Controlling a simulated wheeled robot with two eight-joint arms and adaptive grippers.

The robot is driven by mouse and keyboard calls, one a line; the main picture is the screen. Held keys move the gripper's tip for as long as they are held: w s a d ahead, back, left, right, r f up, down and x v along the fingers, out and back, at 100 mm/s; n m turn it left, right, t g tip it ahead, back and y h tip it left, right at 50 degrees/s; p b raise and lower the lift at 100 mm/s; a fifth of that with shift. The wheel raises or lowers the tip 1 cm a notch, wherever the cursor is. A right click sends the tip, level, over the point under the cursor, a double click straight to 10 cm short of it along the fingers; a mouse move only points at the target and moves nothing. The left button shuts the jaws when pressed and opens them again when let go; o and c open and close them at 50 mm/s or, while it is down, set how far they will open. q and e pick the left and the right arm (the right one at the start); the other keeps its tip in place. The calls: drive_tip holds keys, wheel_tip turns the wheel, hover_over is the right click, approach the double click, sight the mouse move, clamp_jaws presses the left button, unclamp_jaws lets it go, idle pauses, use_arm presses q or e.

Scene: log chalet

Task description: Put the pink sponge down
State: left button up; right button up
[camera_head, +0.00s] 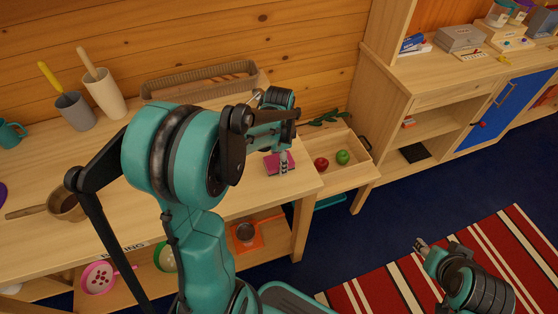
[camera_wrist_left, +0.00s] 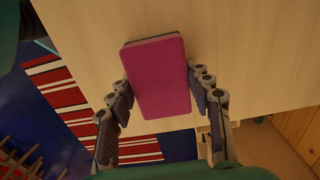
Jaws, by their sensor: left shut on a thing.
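The pink sponge (camera_head: 272,163) is at the right end of the wooden worktop (camera_head: 235,200), near its edge. In the left wrist view the sponge (camera_wrist_left: 160,80) lies between the two fingers, with a dark layer along its far edge. My left gripper (camera_head: 283,161) is shut on it from both sides; the gripper (camera_wrist_left: 162,92) also shows in the wrist view. Pale wood is behind and below the sponge. I cannot tell whether the sponge touches the worktop. My right gripper (camera_head: 421,245) is low over the striped rug, away from the sponge, and its jaw opening is unclear.
An open drawer (camera_head: 345,178) holding a red apple (camera_head: 321,163) and a green apple (camera_head: 343,157) is right of the worktop. A woven basket (camera_head: 200,82) stands at the back. My arm hides the worktop's middle.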

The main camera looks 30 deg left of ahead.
use_arm(q)
drive_tip(key=o, duration=1.2)
drive_tip(key=shift+r+p, duration=0.25)
drive_tip(key=shift+p, duration=0.05)
wheel_tip(320, 180, up, 11)
drive_tip(key=p, duration=0.4)
drive_tip(key=s+d+r+n+t, duration=0.3)
drive_tip(key=s+d+n+t, duration=0.4)
drive_tip(key=s+d, duration=0.3)
drive_tip(key=shift+s+d+n, duration=0.3)
drive_tip(key=shift+s+n, duration=0.25)
drive_tip(key=shift+n, duration=0.05)
drive_tip(key=shift+r, duration=0.1)
